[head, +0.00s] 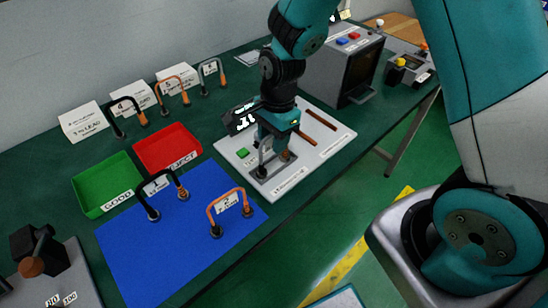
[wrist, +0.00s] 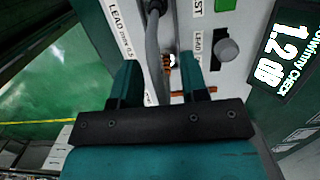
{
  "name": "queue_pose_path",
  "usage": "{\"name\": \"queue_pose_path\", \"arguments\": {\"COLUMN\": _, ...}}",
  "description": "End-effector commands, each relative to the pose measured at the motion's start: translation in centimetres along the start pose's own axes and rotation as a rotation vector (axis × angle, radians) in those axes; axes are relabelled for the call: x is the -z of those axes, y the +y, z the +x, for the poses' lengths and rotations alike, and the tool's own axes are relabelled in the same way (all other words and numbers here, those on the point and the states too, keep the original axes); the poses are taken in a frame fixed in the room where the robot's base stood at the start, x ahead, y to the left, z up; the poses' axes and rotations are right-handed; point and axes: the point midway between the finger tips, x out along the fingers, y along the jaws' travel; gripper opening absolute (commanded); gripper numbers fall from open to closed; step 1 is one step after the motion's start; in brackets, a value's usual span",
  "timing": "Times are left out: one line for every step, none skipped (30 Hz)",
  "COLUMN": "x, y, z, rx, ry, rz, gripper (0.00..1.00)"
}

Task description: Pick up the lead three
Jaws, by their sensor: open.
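My gripper (head: 270,150) is over the white test panel (head: 320,165). In the wrist view my gripper (wrist: 160,75) is open. A grey cable (wrist: 154,45) with a coppery end (wrist: 167,63) shows between and just beyond its fingertips; I see no grip on it. An orange lead (head: 226,205) and a black lead (head: 158,195) lie on the blue mat (head: 145,255), both tagged. More tagged leads stand at the back: a black one (head: 124,108), an orange one (head: 170,86) and a grey one (head: 210,68). The tags are too small to read surely, so I cannot tell which is lead three.
A green GOOD tray (head: 82,195) and a red REJECT tray (head: 180,141) sit left of the panel. White labelled boxes (head: 84,120) line the wall. A grey microwave-like unit (head: 332,75) stands behind the panel. A display (wrist: 285,50) reads 1.2 dB.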

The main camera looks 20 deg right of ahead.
Motion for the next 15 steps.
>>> {"name": "queue_pose_path", "arguments": {"x": -0.01, "y": 0.04, "z": 0.36, "rx": -0.002, "ry": 0.000, "rz": 0.000, "gripper": 0.40}}
{"name": "queue_pose_path", "arguments": {"x": 0.00, "y": 0.03, "z": 0.52, "rx": -0.001, "ry": 0.000, "rz": 0.000, "gripper": 0.40}}
{"name": "queue_pose_path", "arguments": {"x": 0.00, "y": 0.01, "z": 0.64, "rx": 0.000, "ry": 0.000, "rz": 0.000, "gripper": 0.40}}
{"name": "queue_pose_path", "arguments": {"x": 0.01, "y": 0.00, "z": 0.68, "rx": 0.001, "ry": 0.000, "rz": 0.000, "gripper": 0.40}}
{"name": "queue_pose_path", "arguments": {"x": 0.01, "y": 0.00, "z": 0.69, "rx": 0.001, "ry": 0.000, "rz": 0.000, "gripper": 0.40}}
{"name": "queue_pose_path", "arguments": {"x": 0.01, "y": -0.01, "z": 0.68, "rx": 0.002, "ry": 0.001, "rz": 0.000, "gripper": 0.40}}
{"name": "queue_pose_path", "arguments": {"x": 0.01, "y": -0.01, "z": 0.67, "rx": 0.002, "ry": 0.001, "rz": 0.000, "gripper": 0.40}}
{"name": "queue_pose_path", "arguments": {"x": 0.01, "y": -0.01, "z": 0.67, "rx": 0.002, "ry": 0.001, "rz": 0.000, "gripper": 0.40}}
{"name": "queue_pose_path", "arguments": {"x": 0.01, "y": -0.01, "z": 0.66, "rx": 0.002, "ry": 0.001, "rz": 0.000, "gripper": 0.38}}
{"name": "queue_pose_path", "arguments": {"x": 0.02, "y": -0.01, "z": 0.66, "rx": 0.002, "ry": 0.001, "rz": 0.000, "gripper": 0.31}}
{"name": "queue_pose_path", "arguments": {"x": 0.02, "y": -0.02, "z": 0.66, "rx": 0.002, "ry": 0.001, "rz": 0.000, "gripper": 0.24}}
{"name": "queue_pose_path", "arguments": {"x": 0.02, "y": -0.01, "z": 0.65, "rx": 0.002, "ry": 0.001, "rz": 0.000, "gripper": 0.15}}
{"name": "queue_pose_path", "arguments": {"x": 0.02, "y": -0.01, "z": 0.65, "rx": 0.002, "ry": 0.001, "rz": 0.000, "gripper": 0.08}}
{"name": "queue_pose_path", "arguments": {"x": 0.02, "y": -0.02, "z": 0.64, "rx": 0.002, "ry": 0.001, "rz": 0.000, "gripper": 0.01}}
{"name": "queue_pose_path", "arguments": {"x": 0.02, "y": -0.02, "z": 0.64, "rx": 0.002, "ry": 0.001, "rz": 0.000, "gripper": 0.00}}
